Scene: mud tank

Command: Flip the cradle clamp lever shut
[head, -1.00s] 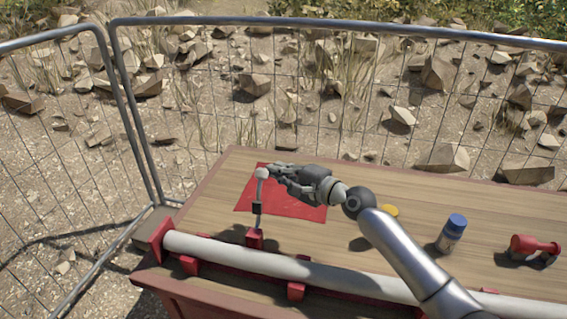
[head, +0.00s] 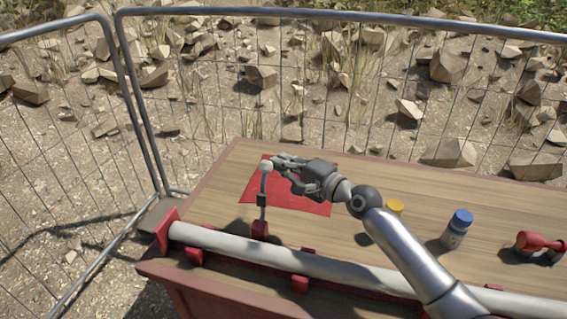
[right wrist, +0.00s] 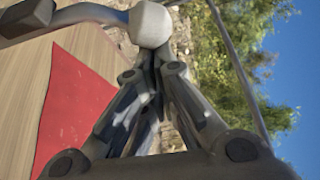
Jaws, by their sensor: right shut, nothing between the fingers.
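The clamp lever (head: 263,188) stands upright from its red base (head: 260,229) at the front left of the table, with a dark collar partway up and a pale round knob (head: 266,166) on top. My right gripper (head: 275,160) is shut and empty, its fingertips right beside the knob in the head view. In the right wrist view the knob (right wrist: 150,24) is just beyond the closed fingertips (right wrist: 148,62); I cannot tell whether they touch. A pale pipe (head: 340,268) lies in red cradle supports along the front edge. My left gripper is not in view.
A red sheet (head: 300,198) lies flat on the wooden table (head: 420,225). A yellow-topped item (head: 396,206), a blue-capped bottle (head: 457,229) and a red tool (head: 540,243) stand to the right. A wire fence (head: 330,90) runs behind the table.

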